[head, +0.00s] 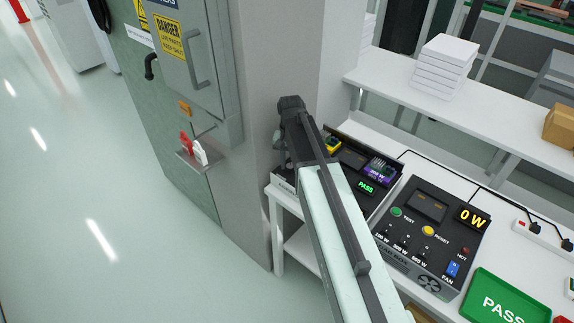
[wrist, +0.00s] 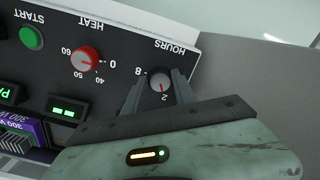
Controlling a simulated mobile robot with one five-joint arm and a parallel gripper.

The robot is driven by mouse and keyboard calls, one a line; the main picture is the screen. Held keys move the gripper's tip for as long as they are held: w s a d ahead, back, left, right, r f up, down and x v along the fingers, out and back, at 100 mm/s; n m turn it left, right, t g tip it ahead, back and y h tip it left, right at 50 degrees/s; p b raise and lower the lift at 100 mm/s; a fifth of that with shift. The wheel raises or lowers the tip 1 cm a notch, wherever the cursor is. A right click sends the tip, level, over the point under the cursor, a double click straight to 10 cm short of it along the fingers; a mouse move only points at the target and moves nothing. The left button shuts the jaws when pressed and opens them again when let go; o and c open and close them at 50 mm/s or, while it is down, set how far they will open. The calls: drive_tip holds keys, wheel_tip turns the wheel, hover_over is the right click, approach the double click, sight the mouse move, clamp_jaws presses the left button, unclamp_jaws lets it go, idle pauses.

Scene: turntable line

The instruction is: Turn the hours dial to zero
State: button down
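My gripper (wrist: 156,88) has one finger on each side of the dial, apart from each other. I cannot tell whether the fingers touch it. In the head view my gripper (head: 291,150) is over the left end of the dark panel and hides the dial.
The red heat dial (wrist: 88,58) and green start button (wrist: 31,38) are on the same panel. In the head view, a load box (head: 430,230) with switches and a green PASS tray (head: 505,298) stand to the right. A grey pillar (head: 280,60) rises close behind my gripper.

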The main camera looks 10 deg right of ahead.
sight(290, 166)
drive_tip(key=shift+a, duration=0.4)
drive_tip(key=shift+d, duration=0.3)
drive_tip(key=shift+d, duration=0.15)
idle(0.5)
drive_tip(key=c, duration=1)
unclamp_jaws()
drive_tip(key=shift+r, duration=0.1)
wheel_tip(290, 166, up, 8)
drive_tip(key=p, duration=0.8)
